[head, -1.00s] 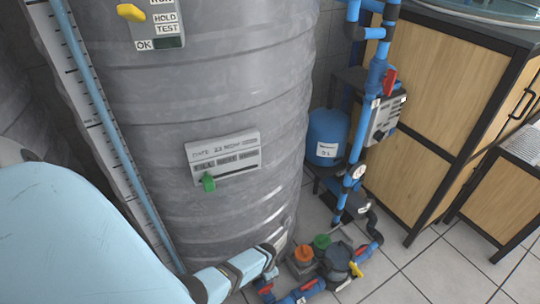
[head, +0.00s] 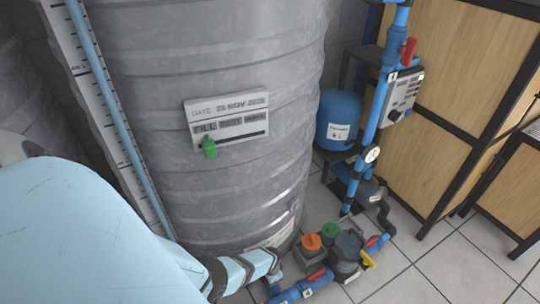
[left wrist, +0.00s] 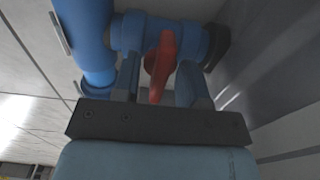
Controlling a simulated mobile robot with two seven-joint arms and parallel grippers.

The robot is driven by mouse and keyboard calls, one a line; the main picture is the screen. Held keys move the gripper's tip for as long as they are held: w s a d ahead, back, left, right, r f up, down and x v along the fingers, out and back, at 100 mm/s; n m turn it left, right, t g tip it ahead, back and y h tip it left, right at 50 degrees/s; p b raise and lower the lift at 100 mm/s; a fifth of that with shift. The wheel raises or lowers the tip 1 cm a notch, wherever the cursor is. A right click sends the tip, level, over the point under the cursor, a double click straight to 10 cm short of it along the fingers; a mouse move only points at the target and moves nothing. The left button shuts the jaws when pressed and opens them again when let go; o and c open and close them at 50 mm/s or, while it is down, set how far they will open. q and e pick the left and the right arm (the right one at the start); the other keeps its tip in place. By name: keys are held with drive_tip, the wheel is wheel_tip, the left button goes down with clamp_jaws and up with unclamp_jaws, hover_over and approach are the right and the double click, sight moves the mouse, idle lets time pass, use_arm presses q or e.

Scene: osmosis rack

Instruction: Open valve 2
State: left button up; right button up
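My left gripper (left wrist: 158,85) is open around a red valve handle (left wrist: 162,62) on a blue pipe (left wrist: 85,35) in the left wrist view. One finger stands on each side of the handle, with a gap still visible at least on the left. In the head view my left gripper (head: 272,264) is low by the foot of the grey tank, and its fingertips and that handle are hard to make out. Other red handles show on the floor pipe (head: 316,275) and the upright pipe (head: 409,50). I cannot read which label marks valve 2. My right gripper is not in view.
The ribbed grey tank (head: 240,190) stands close behind my left gripper. A pump with orange (head: 311,242) and green (head: 330,231) caps is just right of it. A blue pressure vessel (head: 338,115) and wooden cabinets (head: 455,70) stand farther back. Tiled floor at lower right is clear.

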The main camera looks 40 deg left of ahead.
use_arm(q)
clamp_jaws()
